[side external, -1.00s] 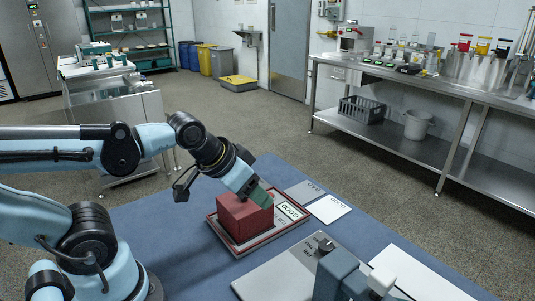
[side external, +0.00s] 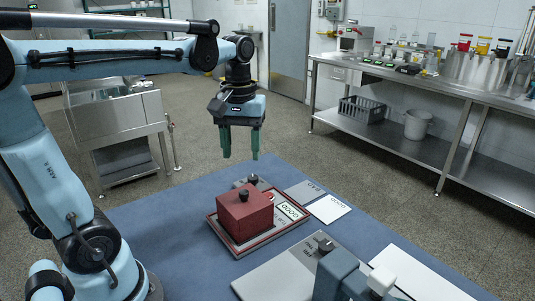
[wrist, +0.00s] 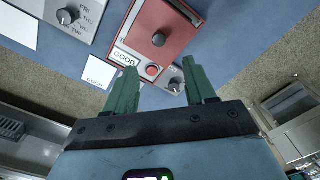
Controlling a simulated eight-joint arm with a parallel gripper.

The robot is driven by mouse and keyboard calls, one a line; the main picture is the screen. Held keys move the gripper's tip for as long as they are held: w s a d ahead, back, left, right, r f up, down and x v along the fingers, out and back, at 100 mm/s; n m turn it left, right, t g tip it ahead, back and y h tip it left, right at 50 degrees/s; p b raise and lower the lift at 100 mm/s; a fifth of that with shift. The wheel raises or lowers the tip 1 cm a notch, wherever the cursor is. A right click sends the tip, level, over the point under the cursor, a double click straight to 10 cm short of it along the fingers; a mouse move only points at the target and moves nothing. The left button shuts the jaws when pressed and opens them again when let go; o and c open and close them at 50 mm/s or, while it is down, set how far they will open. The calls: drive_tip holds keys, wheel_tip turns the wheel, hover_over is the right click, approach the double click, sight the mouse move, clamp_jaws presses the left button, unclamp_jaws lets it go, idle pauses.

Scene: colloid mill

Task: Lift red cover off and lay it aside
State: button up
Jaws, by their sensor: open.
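The red cover (side external: 245,215) is a boxy block with a black knob (side external: 243,195) on top. It sits on a dark-red-rimmed base (side external: 221,236) on the blue table. What lies under the cover is hidden. My gripper (side external: 241,154) points down with its green fingers apart and empty, above and a little behind the cover, touching nothing. In the wrist view my gripper (wrist: 160,68) shows its two fingers spread below the knob.
A "GOOD" label (wrist: 126,57) and a red button (wrist: 152,71) lie beside the cover. A dial (wrist: 175,85) is close by. A grey panel with a dial (side external: 325,246) stands in front. White cards (side external: 330,208) lie at right. The table's left part is clear.

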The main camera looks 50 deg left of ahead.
sight(244, 191)
drive_tip(key=shift+s+d+f, duration=0.1)
drive_tip(key=shift+d+f, duration=0.05)
drive_tip(key=shift+f, duration=4.95)
clamp_jaws()
